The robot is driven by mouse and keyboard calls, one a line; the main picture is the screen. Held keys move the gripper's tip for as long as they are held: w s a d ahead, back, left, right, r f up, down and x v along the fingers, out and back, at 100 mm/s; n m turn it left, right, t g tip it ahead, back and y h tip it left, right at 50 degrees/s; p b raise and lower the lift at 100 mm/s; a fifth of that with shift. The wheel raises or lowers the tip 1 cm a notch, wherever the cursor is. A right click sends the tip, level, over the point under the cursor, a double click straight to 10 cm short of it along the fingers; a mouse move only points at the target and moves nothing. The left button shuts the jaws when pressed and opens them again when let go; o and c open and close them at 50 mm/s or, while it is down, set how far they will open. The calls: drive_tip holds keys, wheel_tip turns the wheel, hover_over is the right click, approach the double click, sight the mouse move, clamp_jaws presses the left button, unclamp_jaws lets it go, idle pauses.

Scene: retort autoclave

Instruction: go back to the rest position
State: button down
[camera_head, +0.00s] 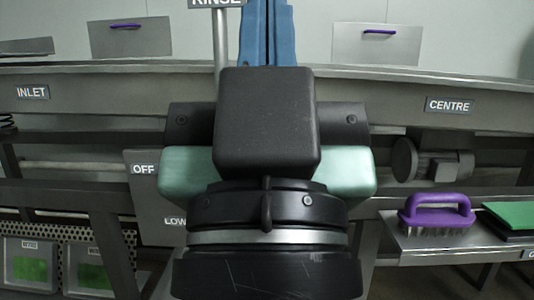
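My gripper (268,32) is seen from behind in the head view, in the middle of the picture. Its black housing and pale green body stand in front of the metal bench. Two blue upright pieces, which look like its fingers, rise close together behind the black housing. Their tips run out of the top of the picture, so I cannot tell whether they are apart or hold anything.
A long metal bench edge (400,88) crosses the view, with INLET and CENTRE labels. A purple brush (437,212) sits on a lower shelf (418,248) at right, beside a green pad (512,214). Metal plates with purple handles stand behind. An OFF/LOW panel (150,200) is left of my arm.

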wheel_tip(320, 180, up, 27)
drive_tip(key=p, duration=2.5)
drive_tip(key=shift+r, duration=0.2)
